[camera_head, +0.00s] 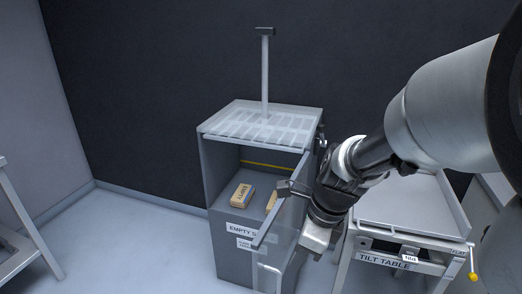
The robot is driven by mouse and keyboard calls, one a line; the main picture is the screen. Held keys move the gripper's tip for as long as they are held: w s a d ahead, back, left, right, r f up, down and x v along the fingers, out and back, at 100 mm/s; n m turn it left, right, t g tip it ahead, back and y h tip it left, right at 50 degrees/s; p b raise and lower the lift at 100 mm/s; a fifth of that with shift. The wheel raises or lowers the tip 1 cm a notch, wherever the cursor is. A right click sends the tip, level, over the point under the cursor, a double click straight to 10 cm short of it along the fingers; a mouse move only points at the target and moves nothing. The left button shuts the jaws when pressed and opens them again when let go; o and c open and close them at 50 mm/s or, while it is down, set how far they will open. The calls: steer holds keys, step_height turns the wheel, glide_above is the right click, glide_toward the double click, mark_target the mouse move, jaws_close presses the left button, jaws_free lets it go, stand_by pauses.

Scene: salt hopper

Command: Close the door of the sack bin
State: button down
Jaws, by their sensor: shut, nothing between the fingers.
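The sack bin (225,180) is a grey cabinet at the middle, with a label reading "EMPTY S..." on its front. Its door (283,235) stands open, swung out towards me from the right side. A pale bar handle (268,276) shows low on the door. Two tan packs lie inside the bin, one of them the left pack (242,195). My gripper (316,244) is shut and empty, just right of the door's outer face. I cannot tell whether it touches the door. My wrist hides the door's hinge side in part.
A tilt table (400,205) with a yellow knob stands close on the right, partly behind my arm. A post (265,75) rises from the bin's top. A pale frame (25,230) stands at the far left. The floor (130,250) left of the bin is clear.

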steer(key=w+a+f+b, duration=0.3)
steer(key=a+f, duration=0.3)
steer(key=f, duration=0.4)
steer(key=shift+b, duration=0.85)
steer(key=shift+a+r, duration=0.1)
